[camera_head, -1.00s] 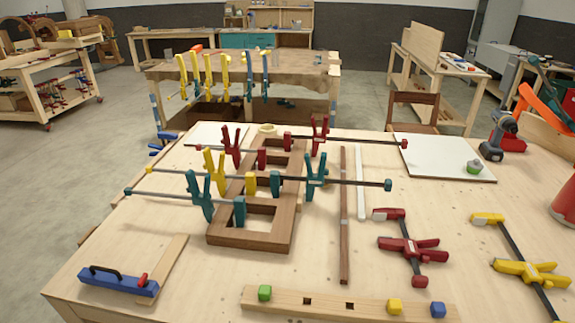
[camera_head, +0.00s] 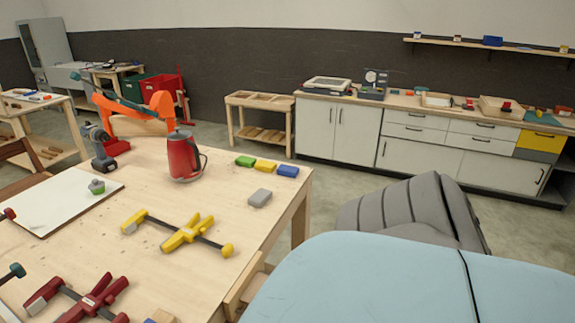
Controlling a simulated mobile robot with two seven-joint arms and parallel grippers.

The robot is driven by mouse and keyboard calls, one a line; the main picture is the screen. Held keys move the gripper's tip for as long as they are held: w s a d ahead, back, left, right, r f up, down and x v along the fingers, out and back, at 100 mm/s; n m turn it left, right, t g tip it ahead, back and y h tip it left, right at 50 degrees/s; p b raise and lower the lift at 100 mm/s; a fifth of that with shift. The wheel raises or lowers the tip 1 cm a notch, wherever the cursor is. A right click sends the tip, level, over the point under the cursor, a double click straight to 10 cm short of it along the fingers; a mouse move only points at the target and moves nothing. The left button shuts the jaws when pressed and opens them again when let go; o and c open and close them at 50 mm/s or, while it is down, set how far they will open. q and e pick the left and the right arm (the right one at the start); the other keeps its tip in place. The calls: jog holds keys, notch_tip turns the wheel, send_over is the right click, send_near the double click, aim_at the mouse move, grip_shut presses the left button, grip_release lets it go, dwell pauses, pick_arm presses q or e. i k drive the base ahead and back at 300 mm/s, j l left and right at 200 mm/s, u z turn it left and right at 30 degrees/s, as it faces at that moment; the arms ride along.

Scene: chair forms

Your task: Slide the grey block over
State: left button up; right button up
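The grey block (camera_head: 260,198) lies flat on the wooden table (camera_head: 150,195), near its right edge. Just behind it is a row of three blocks: green (camera_head: 245,161), yellow (camera_head: 265,165) and blue (camera_head: 288,171). The grey block is apart from this row. Neither of my grippers shows in the head view.
A red jug (camera_head: 183,157) stands left of the blocks. A yellow clamp (camera_head: 180,232) and a red clamp (camera_head: 80,298) lie nearer. A drill (camera_head: 100,148) and white board (camera_head: 65,205) are at the left. A grey padded seat (camera_head: 410,212) and light blue surface (camera_head: 400,280) fill the lower right.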

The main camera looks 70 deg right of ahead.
aim_at(259, 199)
jog(key=z, duration=2.55)
jog(key=i+l+z, duration=0.2)
jog(key=i+z, duration=0.6)
jog(key=i, duration=3.2)
jog(key=i+u, duration=0.35)
jog(key=i+l+u, duration=0.1)
jog(key=u, duration=0.25)
jog(key=i+l+u, duration=0.2)
jog(key=u, duration=0.15)
jog(key=i+u, duration=0.1)
jog(key=u, duration=1.65)
